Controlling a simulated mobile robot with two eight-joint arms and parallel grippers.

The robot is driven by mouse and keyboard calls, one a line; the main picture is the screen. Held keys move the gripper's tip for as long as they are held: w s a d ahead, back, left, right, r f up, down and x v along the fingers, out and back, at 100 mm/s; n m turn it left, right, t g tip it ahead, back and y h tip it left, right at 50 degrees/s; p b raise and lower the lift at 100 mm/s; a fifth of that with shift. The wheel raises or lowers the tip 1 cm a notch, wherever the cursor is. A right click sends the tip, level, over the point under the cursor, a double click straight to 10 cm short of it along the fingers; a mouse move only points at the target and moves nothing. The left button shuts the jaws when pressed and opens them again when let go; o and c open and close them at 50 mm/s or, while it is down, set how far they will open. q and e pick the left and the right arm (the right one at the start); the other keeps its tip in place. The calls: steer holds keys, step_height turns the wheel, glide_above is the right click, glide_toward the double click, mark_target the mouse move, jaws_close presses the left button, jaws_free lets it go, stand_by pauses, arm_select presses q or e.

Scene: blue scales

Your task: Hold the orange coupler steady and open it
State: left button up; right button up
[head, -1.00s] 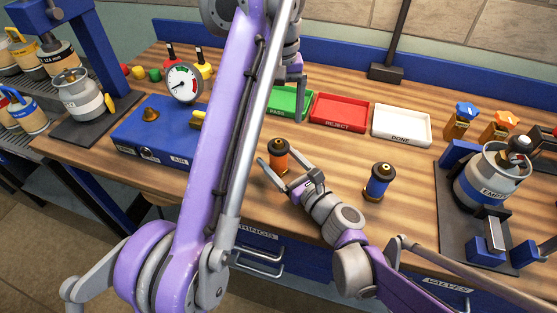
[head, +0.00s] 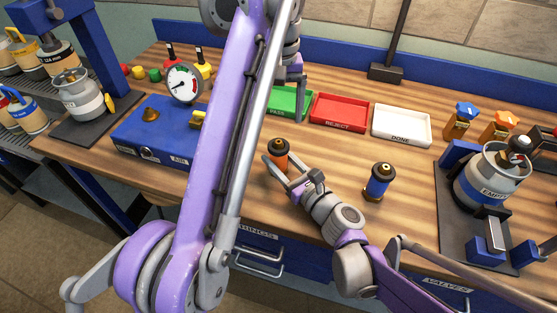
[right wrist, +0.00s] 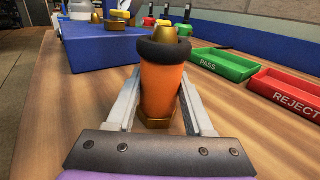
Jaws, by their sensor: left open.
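The orange coupler (head: 280,159), with a black collar and brass tip, stands upright on the wooden bench. It also shows in the right wrist view (right wrist: 161,92), its brass base on the wood. My right gripper (head: 281,164) has one finger on each side of it, and in the right wrist view the fingertips (right wrist: 161,80) meet its sides. The gripper is shut on the coupler. My left gripper (head: 292,90) is open, pointing down behind and above the coupler near the green tray. My purple left arm hides part of it and some of the bench.
A blue coupler (head: 378,182) stands to the right. Behind are the green PASS tray (head: 289,102), red REJECT tray (head: 340,112) and white DONE tray (head: 401,126). A blue box with gauge (head: 150,135) stands left. A canister stand (head: 455,225) is right.

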steer(key=o, duration=0.5)
steer(key=shift+s+d, duration=0.1)
